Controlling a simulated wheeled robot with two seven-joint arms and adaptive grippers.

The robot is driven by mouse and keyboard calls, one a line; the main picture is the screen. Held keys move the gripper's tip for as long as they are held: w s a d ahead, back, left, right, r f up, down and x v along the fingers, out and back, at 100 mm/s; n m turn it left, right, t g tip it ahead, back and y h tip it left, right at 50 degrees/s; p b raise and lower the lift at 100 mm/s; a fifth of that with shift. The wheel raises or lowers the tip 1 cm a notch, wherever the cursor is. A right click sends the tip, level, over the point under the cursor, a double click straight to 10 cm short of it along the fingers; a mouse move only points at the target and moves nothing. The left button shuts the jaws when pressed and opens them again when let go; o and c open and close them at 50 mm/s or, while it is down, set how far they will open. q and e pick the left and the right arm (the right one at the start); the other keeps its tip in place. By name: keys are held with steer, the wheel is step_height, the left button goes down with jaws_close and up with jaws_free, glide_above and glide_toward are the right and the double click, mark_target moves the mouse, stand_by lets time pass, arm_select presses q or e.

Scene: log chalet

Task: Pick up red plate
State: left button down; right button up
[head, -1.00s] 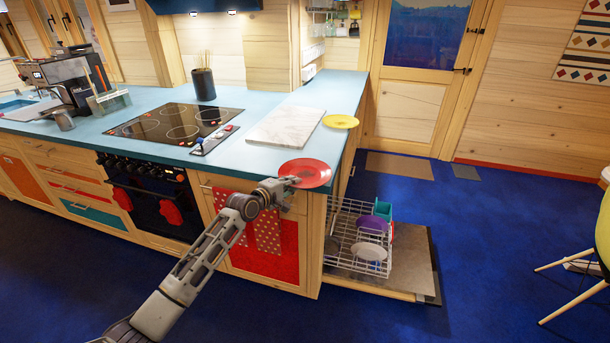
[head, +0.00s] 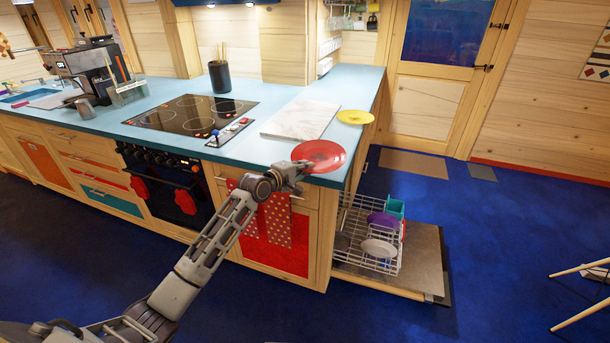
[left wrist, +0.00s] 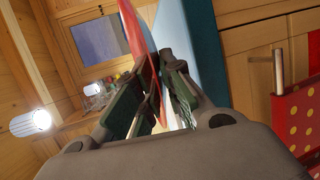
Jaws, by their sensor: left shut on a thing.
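The red plate (head: 320,156) is at the front right corner of the blue countertop (head: 265,148) in the head view. My left gripper (head: 296,168) is at the plate's near left rim, shut on it. In the left wrist view the plate (left wrist: 133,38) shows edge-on, its rim running between the two fingers of my left gripper (left wrist: 153,88). Whether the plate still touches the counter is hard to tell. My right gripper is not in view.
A yellow plate (head: 355,117) and a pale marble board (head: 300,120) lie behind on the counter. The cooktop (head: 192,115) is to the left. An open dishwasher with a rack (head: 372,245) of dishes stands below right. The blue floor is clear in front.

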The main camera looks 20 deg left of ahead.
arm_select(q)
step_height(320, 180, up, 4)
steer(key=shift+r, duration=0.75)
steer(key=shift+r+p, duration=0.15)
steer(key=shift+p, duration=0.15)
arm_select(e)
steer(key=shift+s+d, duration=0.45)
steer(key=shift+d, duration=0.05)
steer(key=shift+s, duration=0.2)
